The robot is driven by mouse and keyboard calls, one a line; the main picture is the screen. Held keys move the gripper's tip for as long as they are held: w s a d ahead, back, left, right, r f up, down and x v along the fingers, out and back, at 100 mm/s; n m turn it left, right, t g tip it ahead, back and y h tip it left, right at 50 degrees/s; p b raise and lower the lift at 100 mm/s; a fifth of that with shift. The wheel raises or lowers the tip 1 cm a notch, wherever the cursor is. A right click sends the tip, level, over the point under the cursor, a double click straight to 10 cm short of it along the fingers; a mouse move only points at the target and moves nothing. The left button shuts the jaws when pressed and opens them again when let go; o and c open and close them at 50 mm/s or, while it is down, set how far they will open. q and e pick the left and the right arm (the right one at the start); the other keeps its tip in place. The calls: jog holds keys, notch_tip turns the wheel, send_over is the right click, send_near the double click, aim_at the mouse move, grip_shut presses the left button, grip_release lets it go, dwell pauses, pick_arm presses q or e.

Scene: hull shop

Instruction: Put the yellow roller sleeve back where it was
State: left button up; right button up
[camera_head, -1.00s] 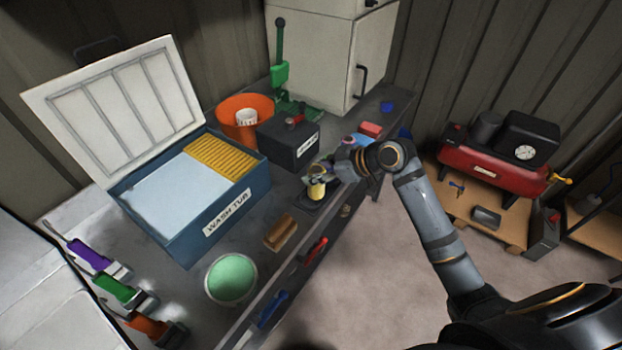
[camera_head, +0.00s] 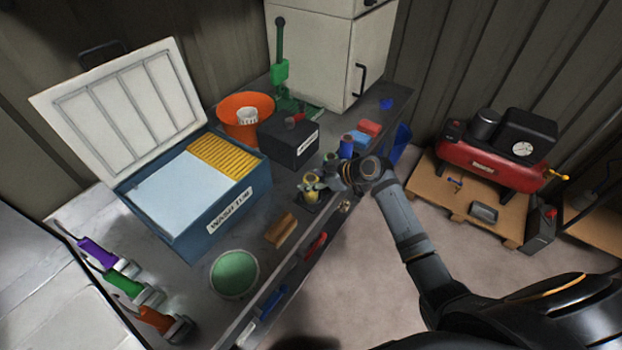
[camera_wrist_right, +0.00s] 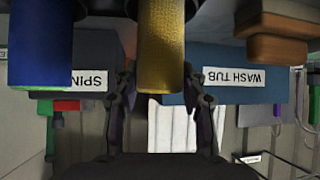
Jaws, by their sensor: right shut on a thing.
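The yellow roller sleeve (camera_head: 311,182) is upright in my right gripper (camera_head: 318,187), over the bench near its front edge. In the right wrist view, which looks upside down, the yellow sleeve (camera_wrist_right: 162,50) stands between the two fingers of my right gripper (camera_wrist_right: 160,95). The gripper is shut on it. A dark pad under the sleeve is mostly hidden by the gripper, so I cannot tell whether the sleeve touches it. A blue sleeve (camera_head: 346,146) stands farther along the bench and shows in the right wrist view (camera_wrist_right: 40,45). My left gripper is not in view.
The open blue wash tub (camera_head: 205,222) stands left of the gripper. A black box (camera_head: 287,147) and an orange bucket (camera_head: 240,108) are behind it. A brown block (camera_head: 280,230) and a green-filled bowl (camera_head: 234,274) lie nearer. A red compressor (camera_head: 485,170) is off the bench at right.

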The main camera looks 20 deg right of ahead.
jog(key=o, duration=1.2)
jog(key=shift+f, duration=0.1)
jog(key=shift+r, duration=0.25)
jog(key=b+v, duration=0.2)
jog(key=v, duration=1)
